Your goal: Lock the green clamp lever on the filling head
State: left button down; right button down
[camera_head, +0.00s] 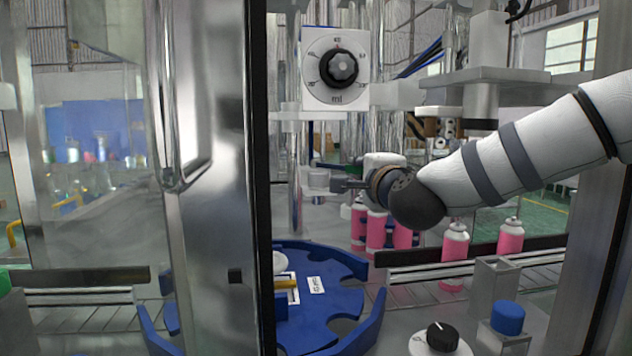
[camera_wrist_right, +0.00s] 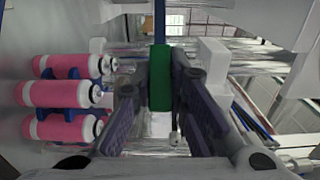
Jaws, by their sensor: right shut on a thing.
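The green clamp lever (camera_wrist_right: 160,78) stands upright in the middle of the right wrist view. My right gripper (camera_wrist_right: 160,92) has its two dark fingers on either side of it and is shut on it. In the head view, my right gripper (camera_head: 348,185) reaches in from the right to the metal filling head (camera_head: 319,180), below the dial. My left gripper is not in view.
A white dial (camera_head: 336,68) is above the gripper. A blue rotary table (camera_head: 350,268) lies below. Several pink cans (camera_head: 511,238) stand behind and right; some show in the wrist view (camera_wrist_right: 62,93). A metal door frame (camera_head: 205,200) blocks the left. A black knob (camera_head: 442,336) and blue button (camera_head: 507,317) are at front right.

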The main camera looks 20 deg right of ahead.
aim_at(338, 168)
jog(key=shift+s+a, duration=0.25)
jog(key=shift+a, duration=0.35)
jog(key=shift+s+a, duration=0.25)
jog(key=shift+a, duration=0.35)
jog(key=shift+s+a, duration=0.1)
jog(key=shift+a, duration=1.25)
jog(key=shift+a, duration=1.25)
jog(key=c, duration=1.5)
grip_release()
jog(key=shift+w+a, duration=0.1)
jog(key=shift+w, duration=0.1)
